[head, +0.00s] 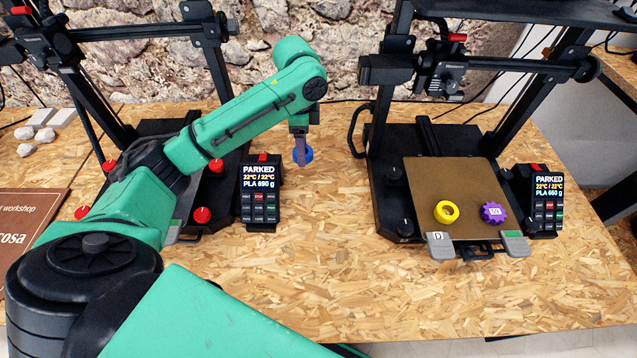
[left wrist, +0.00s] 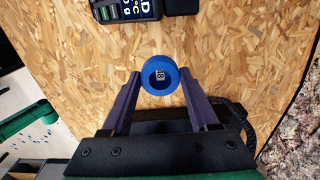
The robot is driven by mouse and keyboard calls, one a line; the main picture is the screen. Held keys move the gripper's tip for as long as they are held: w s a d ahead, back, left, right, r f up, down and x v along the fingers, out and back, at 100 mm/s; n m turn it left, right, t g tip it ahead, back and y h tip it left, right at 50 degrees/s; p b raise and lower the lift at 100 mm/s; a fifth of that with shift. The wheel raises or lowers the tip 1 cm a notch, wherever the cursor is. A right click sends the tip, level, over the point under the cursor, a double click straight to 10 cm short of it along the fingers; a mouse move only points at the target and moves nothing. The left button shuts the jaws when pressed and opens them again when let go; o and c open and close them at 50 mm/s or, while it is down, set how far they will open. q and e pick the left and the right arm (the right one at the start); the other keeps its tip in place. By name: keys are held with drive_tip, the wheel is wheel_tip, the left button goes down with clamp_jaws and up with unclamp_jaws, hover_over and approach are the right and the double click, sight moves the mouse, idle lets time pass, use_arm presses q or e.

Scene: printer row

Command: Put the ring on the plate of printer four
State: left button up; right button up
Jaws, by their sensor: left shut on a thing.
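My left gripper (head: 300,150) is shut on a blue ring (head: 308,155), holding it over the wooden bench between the two printers. The right-hand printer (head: 403,228) has a brown plate (head: 440,180). A yellow ring-shaped part (head: 446,212) and a purple toothed part (head: 493,213) lie near its front edge. A grey tag (head: 440,245) there seems to read "D". I cannot see a number four. My right gripper is out of view.
My left arm covers much of the left-hand printer (head: 205,40). Screen units (head: 262,190) and (head: 546,195) stand beside the printers. The right printer's frame and print head (head: 440,70) rise over the back of its plate. The bench (head: 330,270) is clear in front. A stone wall stands behind.

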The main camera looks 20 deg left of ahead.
sight(306, 191)
use_arm(q)
wheel_tip(306, 191, down, 15)
drive_tip(key=shift+w+d+r, duration=0.1)
drive_tip(key=shift+r, duration=0.1)
drive_tip(key=shift+f, duration=0.1)
drive_tip(key=o, duration=1.3)
